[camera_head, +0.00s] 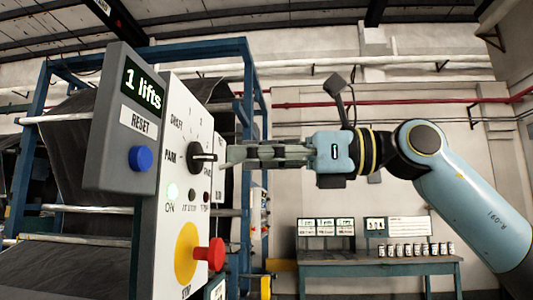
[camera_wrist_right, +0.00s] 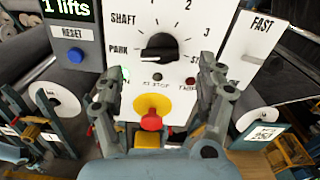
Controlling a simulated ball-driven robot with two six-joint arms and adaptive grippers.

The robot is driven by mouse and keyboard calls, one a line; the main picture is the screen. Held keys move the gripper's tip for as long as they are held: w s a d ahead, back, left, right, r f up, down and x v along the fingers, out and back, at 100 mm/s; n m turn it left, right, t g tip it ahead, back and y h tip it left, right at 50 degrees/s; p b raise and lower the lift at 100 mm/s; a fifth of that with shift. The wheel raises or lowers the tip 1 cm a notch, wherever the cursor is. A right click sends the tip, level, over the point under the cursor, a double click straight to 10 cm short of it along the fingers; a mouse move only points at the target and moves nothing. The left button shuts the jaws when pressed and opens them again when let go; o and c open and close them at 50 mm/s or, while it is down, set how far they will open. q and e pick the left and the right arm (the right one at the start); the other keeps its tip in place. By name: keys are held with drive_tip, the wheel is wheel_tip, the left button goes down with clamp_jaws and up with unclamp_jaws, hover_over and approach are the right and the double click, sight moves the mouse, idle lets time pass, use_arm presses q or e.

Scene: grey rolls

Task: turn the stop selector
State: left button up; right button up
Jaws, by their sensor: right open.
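The selector is a black rotary knob (camera_wrist_right: 159,47) on a white panel (camera_wrist_right: 127,18). Its pointer looks turned left, towards the PARK label, with SHAFT, 2 and 3 also marked around it. In the head view the knob (camera_head: 198,158) sticks out of the panel face. My right gripper (camera_head: 236,154) is in front of the knob, its fingertips close to it. In the wrist view its open fingers (camera_wrist_right: 160,82) stand left and right, below the knob, with nothing between them. My left gripper is not in view.
Below the knob are small lamps and a red stop button (camera_wrist_right: 151,121) on a yellow disc. A grey box (camera_head: 125,120) with a "1 lifts" display and blue RESET button (camera_head: 140,158) juts out at left. A table (camera_head: 380,264) with small jars stands behind.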

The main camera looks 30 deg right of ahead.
drive_tip(key=shift+v, duration=1)
